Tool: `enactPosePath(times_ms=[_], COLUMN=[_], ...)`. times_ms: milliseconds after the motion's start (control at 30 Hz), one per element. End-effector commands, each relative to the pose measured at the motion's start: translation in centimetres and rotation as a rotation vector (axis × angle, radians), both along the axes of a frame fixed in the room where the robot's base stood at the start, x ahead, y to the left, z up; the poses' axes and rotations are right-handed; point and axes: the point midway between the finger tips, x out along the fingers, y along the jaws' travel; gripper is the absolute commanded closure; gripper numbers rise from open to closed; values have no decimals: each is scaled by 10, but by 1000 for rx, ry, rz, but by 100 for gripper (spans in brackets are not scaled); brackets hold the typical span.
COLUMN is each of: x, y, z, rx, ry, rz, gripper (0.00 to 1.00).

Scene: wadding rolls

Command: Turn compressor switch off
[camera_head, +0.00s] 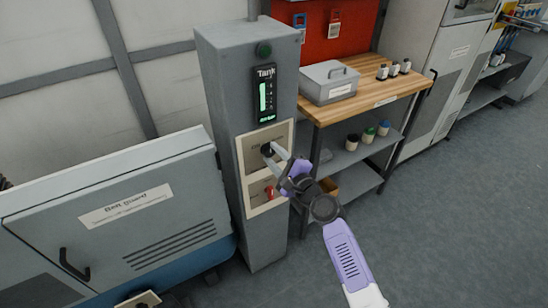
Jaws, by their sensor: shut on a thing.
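The compressor switch looks to be the black knob (267,149) on the upper beige plate (248,142) of a tall grey cabinet (221,85). My gripper (273,152) reaches the knob from the right and is shut on it. The fingers hide part of the knob and of the plate's lettering, so I cannot read the knob's setting. Below it, a red switch (269,191) sits on a second beige plate (257,200). A tank display (265,95) with a lit green bar is above the plates, under a dark green round light (264,50).
A grey belt guard housing (185,190) stands to the left. A wooden-topped bench (372,92) on the right holds a grey metal box (329,81) and small bottles. Open grey floor (450,210) lies to the right.

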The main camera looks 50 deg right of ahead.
Motion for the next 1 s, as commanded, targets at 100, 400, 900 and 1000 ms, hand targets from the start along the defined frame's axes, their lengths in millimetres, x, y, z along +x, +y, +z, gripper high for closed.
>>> enactPosePath(times_ms=[100,400,900,1000], x=[0,0,0,0], y=[1,1,2,2], z=[-2,-2,-2,-1], rx=[-107,-370,-645,-668], ry=[32,108,187,195], rz=[2,1,2,2], gripper=[100,100,100,100])
